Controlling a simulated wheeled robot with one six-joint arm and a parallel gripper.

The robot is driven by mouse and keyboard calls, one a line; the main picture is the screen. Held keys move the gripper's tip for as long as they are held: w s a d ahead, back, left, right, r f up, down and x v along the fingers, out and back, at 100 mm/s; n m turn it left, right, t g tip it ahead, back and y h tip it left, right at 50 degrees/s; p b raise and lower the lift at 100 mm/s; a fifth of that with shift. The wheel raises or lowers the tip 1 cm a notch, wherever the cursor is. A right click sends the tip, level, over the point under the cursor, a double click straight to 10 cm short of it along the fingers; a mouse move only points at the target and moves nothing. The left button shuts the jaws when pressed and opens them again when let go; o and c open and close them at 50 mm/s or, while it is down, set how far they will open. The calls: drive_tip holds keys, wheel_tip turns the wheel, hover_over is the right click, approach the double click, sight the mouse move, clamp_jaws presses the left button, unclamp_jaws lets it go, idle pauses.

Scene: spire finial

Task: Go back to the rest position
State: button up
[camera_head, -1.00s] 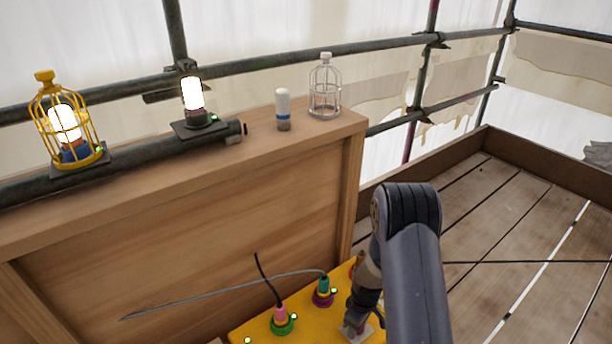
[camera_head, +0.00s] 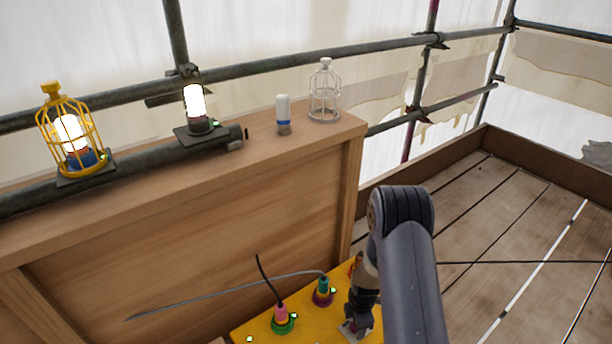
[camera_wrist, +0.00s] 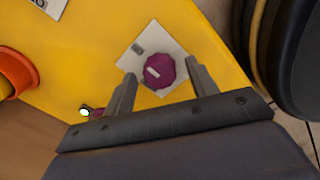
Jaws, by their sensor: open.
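My gripper (camera_wrist: 158,88) is open in the wrist view, its two fingers on either side of a purple knob (camera_wrist: 159,71) on a pale square plate (camera_wrist: 137,50). I cannot tell whether the fingers touch the knob. The plate is on a yellow panel (camera_wrist: 85,40). In the head view my gripper (camera_head: 352,331) is low over the right part of the yellow panel (camera_head: 318,322), with the knob mostly hidden. My arm reaches down from the right.
A pink plug (camera_head: 281,313) and a teal plug (camera_head: 323,285) with cables stand in the panel. A wooden bench (camera_head: 190,240) behind bears a yellow-caged lit lamp (camera_head: 66,135), a bare lit lamp (camera_head: 195,103), a white-blue cylinder (camera_head: 283,112) and a white cage (camera_head: 323,92). Scaffold pipes cross behind.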

drive_tip(key=n+p, duration=0.3)
drive_tip(key=n, duration=0.3)
drive_tip(key=shift+r, duration=1.2)
drive_tip(key=shift+r, duration=0.1)
